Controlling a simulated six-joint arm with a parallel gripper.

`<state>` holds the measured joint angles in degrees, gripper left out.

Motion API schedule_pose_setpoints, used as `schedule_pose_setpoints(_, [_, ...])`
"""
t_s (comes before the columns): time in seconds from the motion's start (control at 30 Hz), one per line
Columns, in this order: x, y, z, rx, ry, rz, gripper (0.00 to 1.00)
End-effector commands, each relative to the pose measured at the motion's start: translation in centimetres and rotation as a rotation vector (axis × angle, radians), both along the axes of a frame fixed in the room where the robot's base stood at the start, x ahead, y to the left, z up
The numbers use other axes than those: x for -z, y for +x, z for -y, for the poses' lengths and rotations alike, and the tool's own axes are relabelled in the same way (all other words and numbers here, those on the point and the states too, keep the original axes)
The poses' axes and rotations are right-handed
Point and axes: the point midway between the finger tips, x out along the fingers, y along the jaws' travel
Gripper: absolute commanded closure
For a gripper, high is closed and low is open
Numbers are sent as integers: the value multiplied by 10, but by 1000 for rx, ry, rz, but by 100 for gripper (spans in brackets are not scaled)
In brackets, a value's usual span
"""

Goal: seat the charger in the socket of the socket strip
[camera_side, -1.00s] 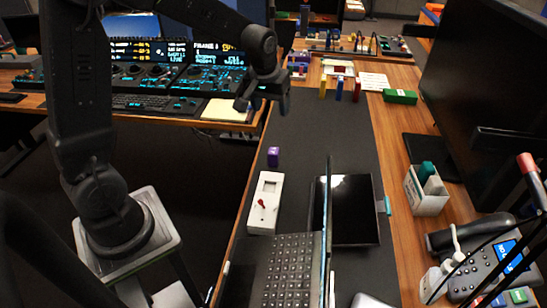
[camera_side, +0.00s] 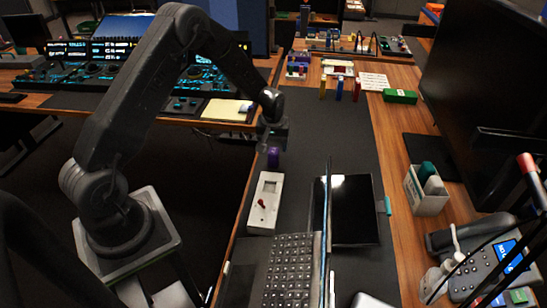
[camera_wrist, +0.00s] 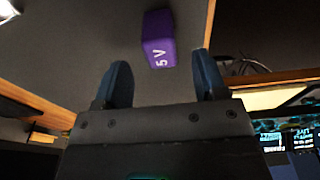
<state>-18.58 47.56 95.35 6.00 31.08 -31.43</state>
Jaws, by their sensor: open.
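The charger is a small purple block (camera_side: 273,158) standing on the dark mat, just beyond the far end of the socket strip. In the wrist view the purple charger (camera_wrist: 158,38) shows "5 V" lettering and lies ahead of my fingertips, between their lines. The white socket strip (camera_side: 263,217) has a square opening near its far end and a red switch nearer its middle. My gripper (camera_side: 272,140) is above the charger, partly overlapping its top in the side view. In the wrist view my gripper (camera_wrist: 160,82) is open, with nothing between its two fingers.
A laptop (camera_side: 290,270) and a dark tablet (camera_side: 354,210) lie right of the strip. A white holder (camera_side: 427,190) stands farther right. Several coloured blocks and a green box (camera_side: 400,96) stand at the back.

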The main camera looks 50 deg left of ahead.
Motion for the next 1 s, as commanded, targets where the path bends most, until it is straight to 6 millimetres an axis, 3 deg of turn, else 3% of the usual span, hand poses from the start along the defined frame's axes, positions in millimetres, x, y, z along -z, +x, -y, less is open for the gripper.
schedule_pose_setpoints(0.17, [12, 0, -1, 0, -1, -1, 35])
schedule_pose_setpoints(0.43, [50, 2, -4, 1, -1, 0, 35])
schedule_pose_setpoints(0.77, [56, 3, -4, 1, -1, 3, 35])
schedule_pose_setpoints(1.0, [56, 3, -4, 1, -1, 3, 58])
